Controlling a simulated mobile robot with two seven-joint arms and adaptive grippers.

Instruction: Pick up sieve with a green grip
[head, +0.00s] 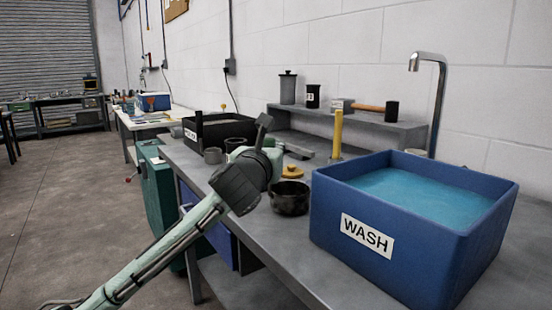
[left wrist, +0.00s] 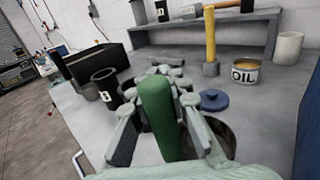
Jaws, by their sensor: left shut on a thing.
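The sieve's green grip (left wrist: 158,112) stands between the fingers of my left gripper (left wrist: 167,72) in the left wrist view. The gripper is shut on this grip. The sieve's mesh end cannot be made out in either view. In the head view my left gripper (head: 268,157) is over the grey bench, just left of and behind a dark round pot (head: 290,199), and my own wrist hides most of what it holds. My right gripper is in neither view.
A blue WASH tub (head: 330,215) of water stands at the right, below a tap (head: 431,85). A yellow-handled hammer (head: 337,132) stands upright behind the pot. A black box (head: 212,133) and dark cups lie left. An OIL tin (left wrist: 245,76) and blue lid (left wrist: 213,100) are close by.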

